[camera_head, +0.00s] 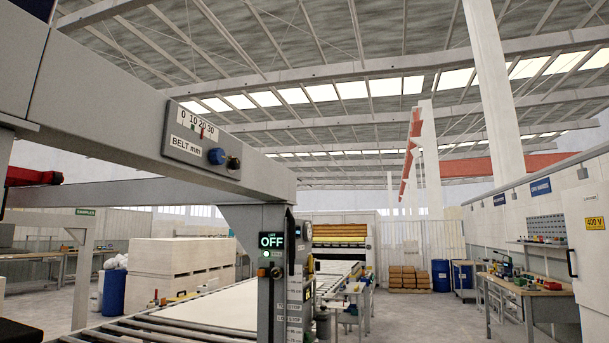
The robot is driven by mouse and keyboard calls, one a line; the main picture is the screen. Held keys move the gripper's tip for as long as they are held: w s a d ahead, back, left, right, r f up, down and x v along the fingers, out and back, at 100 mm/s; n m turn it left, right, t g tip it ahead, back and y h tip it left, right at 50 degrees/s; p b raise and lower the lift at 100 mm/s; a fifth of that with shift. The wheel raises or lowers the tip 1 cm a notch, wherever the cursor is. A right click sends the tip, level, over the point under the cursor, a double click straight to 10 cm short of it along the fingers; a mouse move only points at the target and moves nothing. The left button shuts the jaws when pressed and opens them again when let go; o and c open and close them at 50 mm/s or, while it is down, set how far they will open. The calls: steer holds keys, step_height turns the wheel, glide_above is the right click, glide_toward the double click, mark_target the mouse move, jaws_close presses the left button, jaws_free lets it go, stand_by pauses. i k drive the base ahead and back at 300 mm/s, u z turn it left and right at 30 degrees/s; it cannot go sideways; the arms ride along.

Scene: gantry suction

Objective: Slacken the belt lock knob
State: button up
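A grey panel marked "BELT mm" (187,147) is fixed to the side of the gantry beam. It carries a scale from 0 to 30 with a green mark and a red pointer. A blue knob (216,156) and a smaller dark knob (233,162) sit side by side at the panel's right end. No label tells which of them is the belt lock knob, and how tight either is does not show. My gripper is not in view.
The beam (110,95) crosses the upper left, above a roller conveyor (150,328). A post with a lit "OFF" display (271,241) stands below the panel. A workbench (530,290) is at right. The floor (420,318) between post and workbench is clear.

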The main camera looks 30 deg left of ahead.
mark_target(235, 162)
steer(key=u, duration=0.25)
steer(key=i, duration=1.35)
steer(key=u, duration=0.6)
